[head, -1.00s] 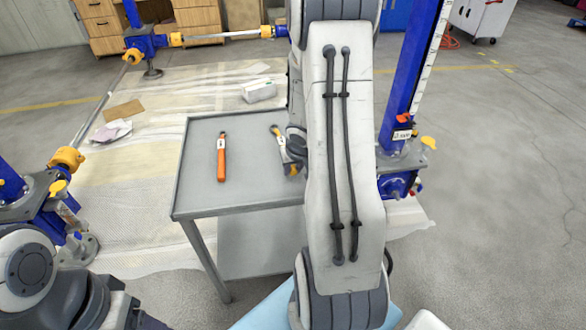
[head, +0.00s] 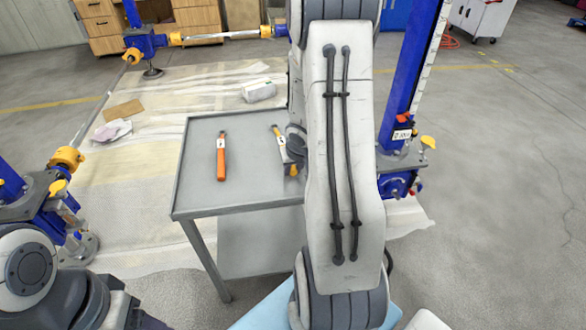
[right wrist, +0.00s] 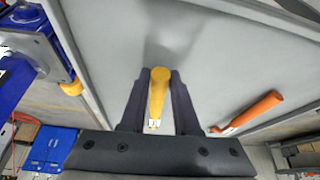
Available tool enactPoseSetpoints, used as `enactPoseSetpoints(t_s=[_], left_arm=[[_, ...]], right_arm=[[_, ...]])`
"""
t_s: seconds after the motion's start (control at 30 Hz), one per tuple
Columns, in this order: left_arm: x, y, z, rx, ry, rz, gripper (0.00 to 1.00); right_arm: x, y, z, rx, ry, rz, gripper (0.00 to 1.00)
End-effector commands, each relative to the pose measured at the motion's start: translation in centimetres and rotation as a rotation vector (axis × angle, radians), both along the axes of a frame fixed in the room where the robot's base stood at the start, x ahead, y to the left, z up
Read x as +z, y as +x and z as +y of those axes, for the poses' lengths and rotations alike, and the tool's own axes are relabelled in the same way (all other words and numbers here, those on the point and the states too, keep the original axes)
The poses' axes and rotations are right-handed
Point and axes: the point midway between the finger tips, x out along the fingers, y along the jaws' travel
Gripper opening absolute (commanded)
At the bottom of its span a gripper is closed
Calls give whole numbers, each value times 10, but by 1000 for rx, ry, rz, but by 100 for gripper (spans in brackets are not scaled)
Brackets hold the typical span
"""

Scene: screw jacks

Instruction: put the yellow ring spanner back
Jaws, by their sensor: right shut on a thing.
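The yellow ring spanner (right wrist: 157,92) is between the two dark fingers of my right gripper (right wrist: 159,76) in the right wrist view, and the gripper is shut on its yellow handle. My right arm hides most of the gripper in the head view. I cannot tell whether the spanner touches the table top. My left arm shows only at the lower left, with its gripper out of view.
An orange-handled tool (head: 221,165) lies on the table left of the spanner and also shows in the right wrist view (right wrist: 255,112). Blue jack posts with yellow fittings stand left (head: 20,190) and right (head: 405,90) of the table.

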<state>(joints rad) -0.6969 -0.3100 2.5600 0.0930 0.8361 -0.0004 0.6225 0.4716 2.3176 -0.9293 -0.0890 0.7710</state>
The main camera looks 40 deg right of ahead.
Motion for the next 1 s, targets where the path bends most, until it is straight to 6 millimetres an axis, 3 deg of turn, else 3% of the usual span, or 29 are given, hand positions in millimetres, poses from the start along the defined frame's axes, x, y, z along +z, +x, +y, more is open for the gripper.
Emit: enactPoseSetpoints(t_s=[0.3,0.33,0.4,0.77,1.0], left_arm=[[-1,0,0,0,0,0,65],[-1,0,0,0,0,0,65],[-1,0,0,0,0,0,65],[3,0,0,0,0,0,65],[33,0,0,0,0,0,65]], right_arm=[[-2,-1,0,1,1,4,0],[-2,-1,0,0,1,4,41],[-2,-1,0,0,1,4,65],[2,-2,1,0,1,4,65],[39,-14,6,-1,0,2,65]])
